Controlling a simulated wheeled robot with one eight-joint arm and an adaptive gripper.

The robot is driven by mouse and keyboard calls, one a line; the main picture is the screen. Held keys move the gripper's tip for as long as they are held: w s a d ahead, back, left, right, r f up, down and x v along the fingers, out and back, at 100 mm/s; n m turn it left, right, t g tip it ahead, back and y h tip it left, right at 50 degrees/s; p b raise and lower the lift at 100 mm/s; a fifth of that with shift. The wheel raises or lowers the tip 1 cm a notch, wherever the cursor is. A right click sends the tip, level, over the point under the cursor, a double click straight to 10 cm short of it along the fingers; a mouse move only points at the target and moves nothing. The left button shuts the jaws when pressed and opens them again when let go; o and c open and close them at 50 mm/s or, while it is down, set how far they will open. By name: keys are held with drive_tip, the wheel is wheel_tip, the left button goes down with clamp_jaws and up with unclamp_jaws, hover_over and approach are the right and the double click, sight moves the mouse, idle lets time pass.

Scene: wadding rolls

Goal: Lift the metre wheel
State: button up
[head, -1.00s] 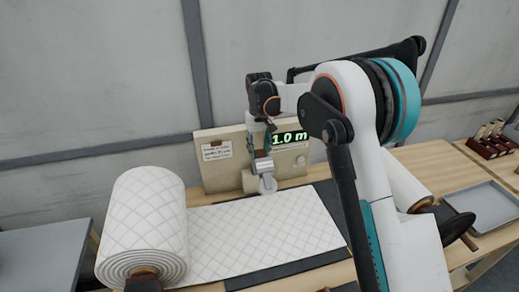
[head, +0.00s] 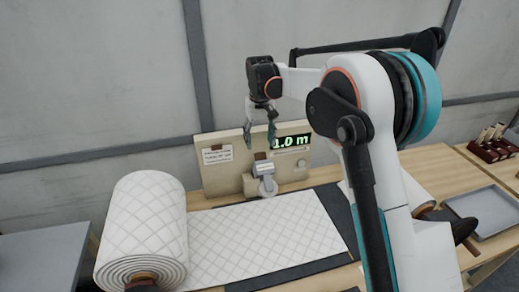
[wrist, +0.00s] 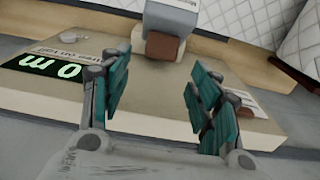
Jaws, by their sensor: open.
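The metre wheel (head: 267,187) is a small pale disc under a grey block with a brown tab (head: 261,156), at the front of a beige measuring box (head: 222,178). It is at the far edge of the quilted white wadding (head: 255,235); I cannot tell whether it touches. The wrist view shows the grey block (wrist: 172,14) and the brown tab (wrist: 163,46), with the wheel itself hidden. My gripper (head: 260,143) is open and empty above the tab, fingers pointing down. In the wrist view the teal fingers (wrist: 160,72) are apart, with the tab beyond them.
The box's green display (head: 291,141) reads 1.0 m. A grey tray (head: 483,212) and a wooden rack (head: 488,148) are at the right. The wall is close behind the box.

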wheel_tip(320, 180, up, 6)
drive_tip(key=shift+s+f, duration=0.1)
idle(0.4)
